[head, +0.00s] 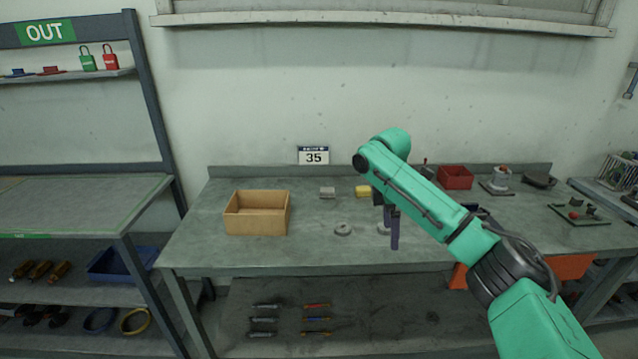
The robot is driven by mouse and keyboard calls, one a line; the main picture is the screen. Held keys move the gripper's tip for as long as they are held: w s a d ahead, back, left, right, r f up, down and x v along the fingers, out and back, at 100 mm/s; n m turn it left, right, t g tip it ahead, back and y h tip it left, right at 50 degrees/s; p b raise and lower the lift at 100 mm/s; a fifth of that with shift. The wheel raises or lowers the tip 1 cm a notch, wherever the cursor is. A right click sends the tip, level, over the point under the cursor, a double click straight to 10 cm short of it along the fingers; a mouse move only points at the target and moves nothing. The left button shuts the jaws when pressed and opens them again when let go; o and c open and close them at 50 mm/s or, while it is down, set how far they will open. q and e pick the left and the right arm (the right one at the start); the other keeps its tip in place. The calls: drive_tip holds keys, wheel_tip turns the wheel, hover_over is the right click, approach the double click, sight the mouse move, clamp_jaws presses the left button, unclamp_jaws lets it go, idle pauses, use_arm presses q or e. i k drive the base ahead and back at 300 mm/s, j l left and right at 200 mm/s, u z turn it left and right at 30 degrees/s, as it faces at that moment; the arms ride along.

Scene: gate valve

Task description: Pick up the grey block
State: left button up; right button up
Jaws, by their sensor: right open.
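The grey block (327,192) lies on the workbench (235,253) toward the back, between the wooden box and the yellow block. My right gripper (392,234) hangs on the green arm that comes in from the right. Its purple fingers point down over the front half of the bench. It is open, and I see nothing between its fingers. It is to the right of the grey block and nearer to me, apart from it. My left gripper is not in view.
A wooden box (257,213) stands left of the grey block. A yellow block (363,191) lies just right of it. A grey ring-shaped part (343,229) lies in front, with another partly behind my gripper. A red bin (455,177) stands at the back right.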

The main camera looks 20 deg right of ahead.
sight(325, 193)
drive_tip(key=i, duration=1.55)
